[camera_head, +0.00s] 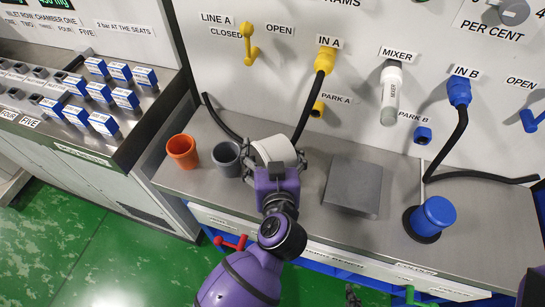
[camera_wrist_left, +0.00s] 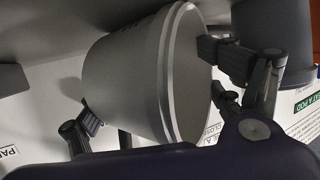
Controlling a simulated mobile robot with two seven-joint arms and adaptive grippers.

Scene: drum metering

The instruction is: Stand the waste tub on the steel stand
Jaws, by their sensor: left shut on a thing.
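My left gripper (camera_head: 274,160) is shut on a pale grey-white round tub (camera_head: 275,148), with one finger on each side. I cannot tell whether the tub touches the bench. A small dark shape at the bottom edge (camera_head: 352,296) may be my right gripper; its fingers are not clear.
A darker grey cup (camera_head: 228,158) stands close to the left of the held tub, with an orange cup (camera_head: 182,150) beyond it. A blue cylinder (camera_head: 435,216) stands on the right of the bench (camera_head: 310,205). Black hoses hang from the panel behind.

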